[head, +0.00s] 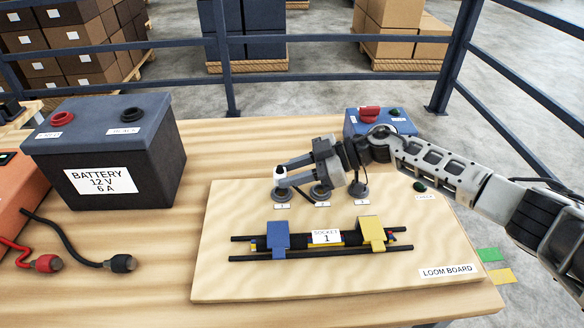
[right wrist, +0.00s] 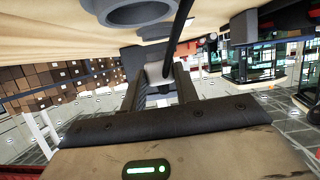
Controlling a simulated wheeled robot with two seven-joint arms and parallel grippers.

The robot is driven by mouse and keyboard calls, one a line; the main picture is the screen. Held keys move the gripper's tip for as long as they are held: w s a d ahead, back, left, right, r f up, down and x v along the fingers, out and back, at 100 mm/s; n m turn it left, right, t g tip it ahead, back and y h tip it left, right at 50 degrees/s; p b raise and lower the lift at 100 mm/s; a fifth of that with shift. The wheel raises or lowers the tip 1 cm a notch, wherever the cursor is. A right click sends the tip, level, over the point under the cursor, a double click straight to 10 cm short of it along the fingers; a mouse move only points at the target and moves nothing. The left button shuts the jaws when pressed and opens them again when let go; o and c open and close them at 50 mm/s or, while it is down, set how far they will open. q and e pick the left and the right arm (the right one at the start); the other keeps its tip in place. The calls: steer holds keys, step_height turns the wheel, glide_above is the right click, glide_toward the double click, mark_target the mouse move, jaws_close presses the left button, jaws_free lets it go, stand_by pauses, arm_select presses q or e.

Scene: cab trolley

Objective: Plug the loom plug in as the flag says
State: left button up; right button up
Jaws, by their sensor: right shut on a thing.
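The loom board (head: 225,270) lies on the wooden table. My right gripper (head: 288,173) is over the left socket, shut on the loom plug (head: 281,172), a small pale piece with a dark top. The right wrist view shows the plug (right wrist: 155,62) between the fingers (right wrist: 158,92). I cannot tell whether it touches the socket. My left gripper is out of view.
A dark loom (head: 350,238) sits under a blue clip (head: 278,238) and a yellow clip (head: 371,231). A battery (head: 108,150) stands left, with red and black leads nearby. A blue box (head: 378,120) with a red switch stands behind my arm. Blue railings edge the area.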

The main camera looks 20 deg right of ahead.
steer(key=shift+s+f+p, duration=0.3)
steer(key=shift+f+p, duration=0.05)
steer(key=shift+p, duration=0.3)
steer(key=shift+s+r, duration=0.1)
steer(key=shift+r, duration=0.35)
steer(key=shift+r+p, duration=0.3)
steer(key=shift+r, duration=0.75)
